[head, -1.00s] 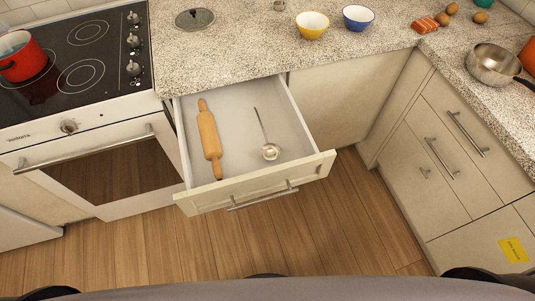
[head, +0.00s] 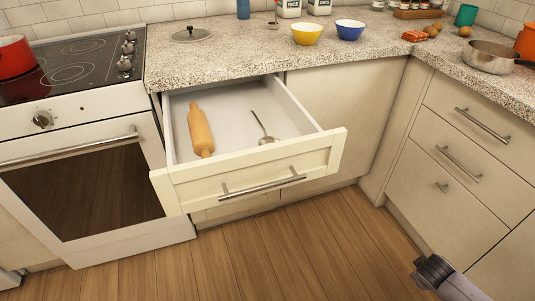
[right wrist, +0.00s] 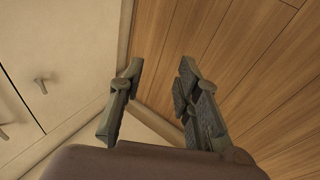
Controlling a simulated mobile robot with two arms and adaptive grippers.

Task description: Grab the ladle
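The ladle (head: 264,130) is metal with a thin handle and lies in the open drawer (head: 240,185), right of the rolling pin. Its bowl is near the drawer's front panel, and its handle points to the back. My right gripper (right wrist: 158,75) is open and empty in the right wrist view, with floor and cabinet fronts beyond it. In the head view a part of my right arm (head: 440,275) shows at the lower right, well away from the drawer. My left gripper is not in view.
A wooden rolling pin (head: 200,130) lies in the drawer left of the ladle. The stove with its oven (head: 85,185) is on the left. Cabinets with handles (head: 460,160) stand on the right. The countertop (head: 230,62) holds bowls and a pan (head: 490,57). The wood floor (head: 300,250) in front is clear.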

